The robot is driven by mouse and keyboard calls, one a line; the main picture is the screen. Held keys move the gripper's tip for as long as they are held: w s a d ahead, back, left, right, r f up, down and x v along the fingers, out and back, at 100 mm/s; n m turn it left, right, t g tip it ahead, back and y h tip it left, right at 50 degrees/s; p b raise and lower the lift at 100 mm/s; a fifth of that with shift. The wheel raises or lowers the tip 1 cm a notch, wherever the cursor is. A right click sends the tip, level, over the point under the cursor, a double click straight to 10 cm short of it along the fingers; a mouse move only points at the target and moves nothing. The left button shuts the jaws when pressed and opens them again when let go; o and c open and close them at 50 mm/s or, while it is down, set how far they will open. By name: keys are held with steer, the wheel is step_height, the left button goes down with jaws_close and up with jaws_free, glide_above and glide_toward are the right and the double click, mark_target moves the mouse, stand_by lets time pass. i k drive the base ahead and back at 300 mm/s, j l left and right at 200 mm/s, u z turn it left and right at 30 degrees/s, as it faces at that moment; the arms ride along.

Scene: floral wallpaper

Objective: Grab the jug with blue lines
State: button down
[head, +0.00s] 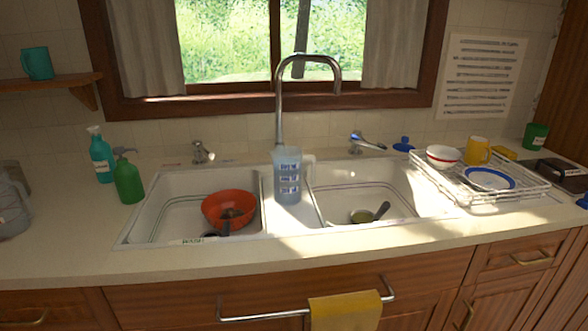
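The jug with blue lines (287,176) is a clear, bluish measuring jug with blue markings on its side. It stands upright at the middle of the double sink, on or close to the divider between the basins, in front of the faucet. A pale handle shows on its right side. My gripper does not show in the head view.
A red bowl (229,209) sits in the left basin and a dark-handled pan or ladle (370,213) in the right. The tall faucet (279,110) rises behind the jug. Bottles (128,180) stand left; a dish rack (489,195) stands right. A yellow towel (345,311) hangs in front.

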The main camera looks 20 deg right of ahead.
mark_target(287, 160)
steer(key=i+j, duration=0.15)
steer(key=j, duration=0.2)
steer(key=i+j, duration=0.1)
steer(key=j, duration=0.25)
steer(key=i+j+z, duration=0.1)
steer(key=j, duration=0.2)
steer(key=i+j, duration=0.15)
steer(key=j, duration=0.2)
steer(key=j+z, duration=0.1)
steer(key=z, duration=1.05)
steer(key=i, duration=1)
